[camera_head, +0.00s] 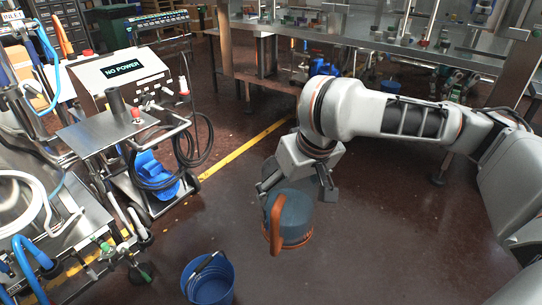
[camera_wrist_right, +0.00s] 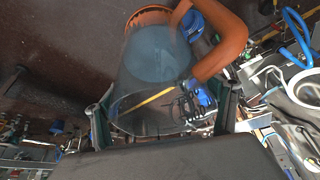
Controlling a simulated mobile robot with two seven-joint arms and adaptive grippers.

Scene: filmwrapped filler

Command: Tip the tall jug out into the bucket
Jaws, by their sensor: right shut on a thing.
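The tall jug (camera_head: 293,214) is grey-blue and see-through, with an orange handle (camera_head: 276,224) and an orange ring at one end. My right gripper (camera_head: 296,190) is shut on its body and holds it over the floor in the middle of the head view. It also fills the middle of the right wrist view (camera_wrist_right: 152,72), between the two fingers (camera_wrist_right: 162,118). I cannot tell its exact tilt or what is inside it. The blue bucket (camera_head: 214,284) stands on the floor, below and left of the jug in the head view, apart from it. My left gripper is not in view.
A wheeled cart with a "NO POWER" panel (camera_head: 124,68) and a black hose stands at the left. A metal bench with hoses (camera_head: 75,232) is at the lower left. A workbench (camera_head: 350,42) runs along the back. The brown floor around the bucket's right is clear.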

